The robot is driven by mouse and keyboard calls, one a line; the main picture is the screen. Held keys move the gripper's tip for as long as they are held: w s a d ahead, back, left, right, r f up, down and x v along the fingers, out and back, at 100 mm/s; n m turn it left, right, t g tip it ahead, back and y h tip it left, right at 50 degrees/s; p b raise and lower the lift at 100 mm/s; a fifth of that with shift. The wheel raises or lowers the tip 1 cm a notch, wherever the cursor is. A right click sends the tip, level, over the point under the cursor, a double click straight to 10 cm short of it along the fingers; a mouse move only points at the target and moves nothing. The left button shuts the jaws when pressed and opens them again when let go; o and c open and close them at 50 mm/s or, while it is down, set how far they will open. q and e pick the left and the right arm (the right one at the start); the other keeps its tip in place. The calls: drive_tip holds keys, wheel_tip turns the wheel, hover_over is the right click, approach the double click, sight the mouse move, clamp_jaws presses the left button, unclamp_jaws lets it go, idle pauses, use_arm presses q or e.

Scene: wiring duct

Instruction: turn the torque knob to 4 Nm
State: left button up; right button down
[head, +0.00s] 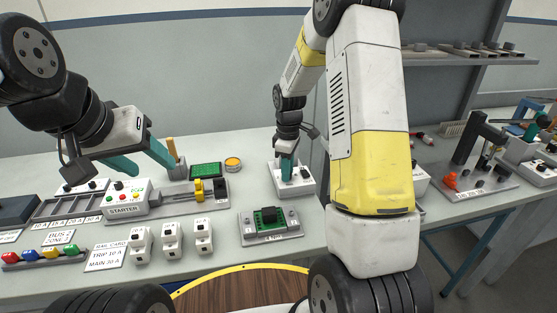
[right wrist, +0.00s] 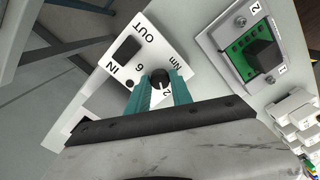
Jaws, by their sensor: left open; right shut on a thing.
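The torque knob (right wrist: 160,77) is black and round with a pale pointer mark. It sits on a white box (right wrist: 112,84) whose face reads IN, OUT, 6, 2 and Nm. In the right wrist view the teal fingers of my right gripper (right wrist: 160,88) are closed around the knob. I cannot read exactly which value the pointer marks. In the head view the white box (head: 302,186) stands at the back of the bench, and my right gripper (head: 288,172) comes down on it from above, hiding the knob. My left gripper (head: 148,168) is open and empty above the left bench.
A green terminal block (head: 270,218) on a grey plate sits in front of the box. The STARTER unit (head: 127,198), white modules (head: 172,236) and coloured pieces (head: 45,255) lie to the left.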

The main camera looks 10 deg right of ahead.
drive_tip(key=m, duration=1.1)
drive_tip(key=shift+m, duration=0.4)
idle(0.3)
drive_tip(key=c, duration=1.1)
unclamp_jaws()
drive_tip(key=shift+c, duration=0.2)
drive_tip(key=shift+r, duration=0.15)
wheel_tip(320, 180, up, 8)
drive_tip(key=shift+f, duration=0.2)
